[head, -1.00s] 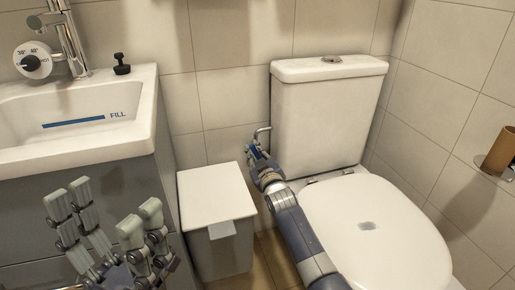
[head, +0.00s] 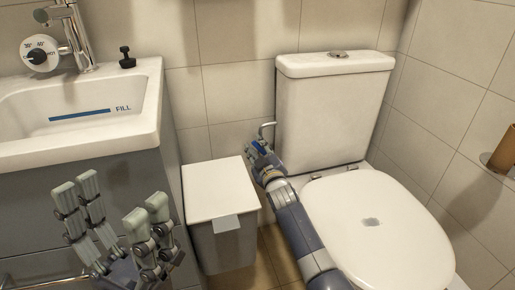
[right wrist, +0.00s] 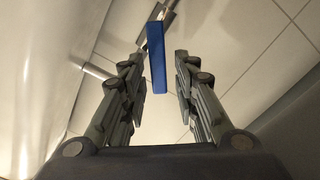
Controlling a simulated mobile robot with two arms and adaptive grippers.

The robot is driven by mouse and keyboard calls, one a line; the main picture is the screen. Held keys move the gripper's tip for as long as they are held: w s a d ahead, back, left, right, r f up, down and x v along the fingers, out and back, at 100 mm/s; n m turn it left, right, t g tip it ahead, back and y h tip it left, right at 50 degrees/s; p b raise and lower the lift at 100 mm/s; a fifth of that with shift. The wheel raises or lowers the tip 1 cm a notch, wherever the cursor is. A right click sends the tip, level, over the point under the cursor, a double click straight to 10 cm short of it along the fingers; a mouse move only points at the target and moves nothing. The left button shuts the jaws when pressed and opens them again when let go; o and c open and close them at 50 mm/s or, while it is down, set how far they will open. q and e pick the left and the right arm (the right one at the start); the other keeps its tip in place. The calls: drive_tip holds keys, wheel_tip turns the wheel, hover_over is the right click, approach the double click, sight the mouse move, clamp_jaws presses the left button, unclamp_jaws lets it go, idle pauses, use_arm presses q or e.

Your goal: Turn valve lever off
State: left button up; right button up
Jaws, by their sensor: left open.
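The valve lever (right wrist: 157,58) is a narrow blue bar on a metal pipe at the wall. In the right wrist view it lies between the fingers of my right gripper (right wrist: 159,62), with a visible gap on both sides. In the head view the right gripper (head: 261,154) is beside the toilet tank, just below the bent pipe (head: 266,127), and mostly hides the valve. A little blue of the lever shows there among the fingers. My left gripper (head: 117,214) is open and empty in front of the sink cabinet.
The toilet (head: 375,235) with its lid down stands right of my right arm. A white-lidded bin (head: 214,188) stands just left of the right gripper. The sink (head: 90,125) and its cabinet are at left. A brown roll (head: 503,150) is on the right wall.

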idle(0.3)
drive_tip(key=v, duration=1.2)
drive_tip(key=shift+r, duration=0.1)
